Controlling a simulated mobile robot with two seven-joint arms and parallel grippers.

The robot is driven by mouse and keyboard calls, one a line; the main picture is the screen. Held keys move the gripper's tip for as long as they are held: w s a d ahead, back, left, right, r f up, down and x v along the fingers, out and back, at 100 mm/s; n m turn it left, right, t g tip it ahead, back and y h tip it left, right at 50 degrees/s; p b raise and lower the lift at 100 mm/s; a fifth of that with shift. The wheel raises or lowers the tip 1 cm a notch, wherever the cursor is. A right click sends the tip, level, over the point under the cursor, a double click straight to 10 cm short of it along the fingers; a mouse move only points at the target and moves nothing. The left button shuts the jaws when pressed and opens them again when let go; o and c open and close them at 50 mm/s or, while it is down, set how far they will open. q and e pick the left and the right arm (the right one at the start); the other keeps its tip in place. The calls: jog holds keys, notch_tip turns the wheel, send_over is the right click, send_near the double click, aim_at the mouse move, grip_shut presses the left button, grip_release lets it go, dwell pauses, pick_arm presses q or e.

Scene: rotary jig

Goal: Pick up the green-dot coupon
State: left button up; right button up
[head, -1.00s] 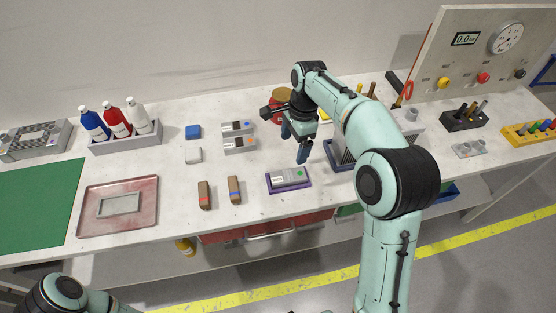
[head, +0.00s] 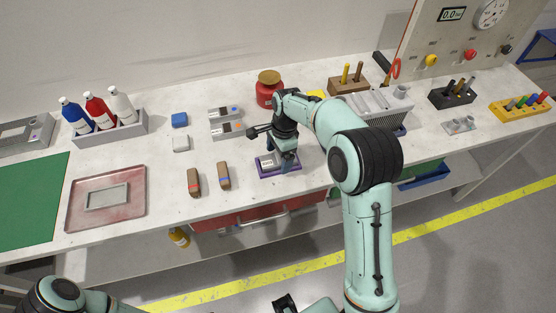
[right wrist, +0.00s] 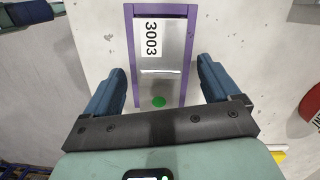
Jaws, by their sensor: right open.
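The green-dot coupon (head: 267,163) is a flat grey metal block lying in a small purple tray (head: 281,172) near the bench's front edge. In the right wrist view the coupon (right wrist: 165,77) shows a white label reading 3003 at its far end and a green dot at its near end. The tray's purple rim (right wrist: 129,50) runs around it. My right gripper (head: 280,163) is open above the coupon, pointing down. In the right wrist view its blue fingers (right wrist: 161,80) stand on either side of the tray. My left gripper's fingers do not show.
Brown blocks with red (head: 194,183) and blue (head: 223,176) marks lie left of the tray. Two grey label-bearing blocks (head: 226,130) lie behind. A red jar (head: 268,95) and a grey ribbed rack (head: 375,108) stand behind and right. Bare bench lies right of the tray.

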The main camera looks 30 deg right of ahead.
jog(key=shift+f, duration=0.2)
jog(key=c, duration=1.3)
jog(key=shift+o, duration=0.2)
jog(key=shift+r, duration=0.1)
